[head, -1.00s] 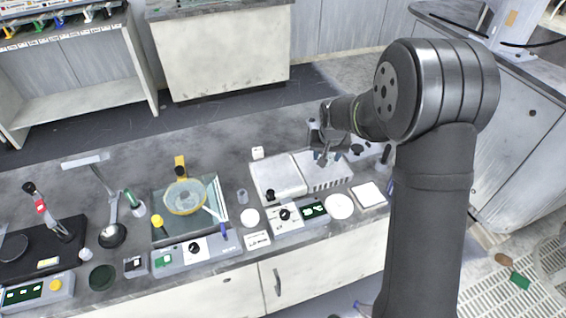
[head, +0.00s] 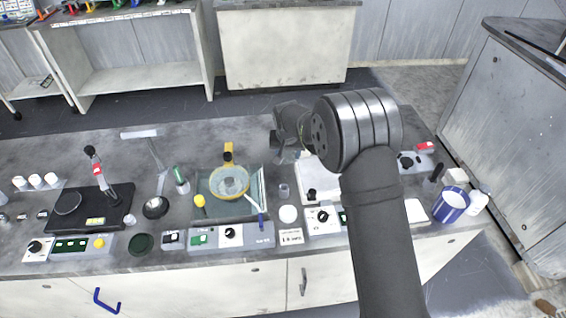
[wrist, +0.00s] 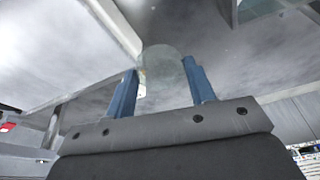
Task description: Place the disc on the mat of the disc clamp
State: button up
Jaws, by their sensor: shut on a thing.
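My gripper (head: 280,154) is raised above the bench, over the area between the yellow-ringed station and the white box. In the wrist view my gripper (wrist: 161,80) has its two blue fingers on either side of a thin, pale, see-through disc (wrist: 163,66) and is shut on it. The disc cannot be made out in the head view. At the left of the bench, a black base with an upright red-tagged lever (head: 98,176) looks like the disc clamp. A round dark pad (head: 67,203), likely its mat, lies on that base and looks bare.
The yellow-ringed bowl (head: 230,180) stands on a tray between the black base and my gripper. A lamp-like stand (head: 158,165) and a dark cup (head: 155,207) stand left of it.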

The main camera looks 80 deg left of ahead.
aim_at(279, 168)
jog(key=shift+s+a+f, duration=0.3)
jog(key=shift+s+f, duration=0.15)
jog(key=shift+s, duration=0.2)
jog(key=shift+s+a+f, duration=0.25)
jog(key=shift+s+f, duration=0.15)
jog(key=shift+s, duration=0.2)
jog(key=shift+s+a+f, duration=0.15)
jog(key=shift+s+f, duration=0.15)
jog(key=shift+f, duration=1.85)
jog(key=o, duration=0.8)
jog(key=shift+f, duration=0.15)
jog(key=shift+o, duration=0.2)
jog(key=shift+o, duration=0.2)
jog(key=v, duration=1.2)
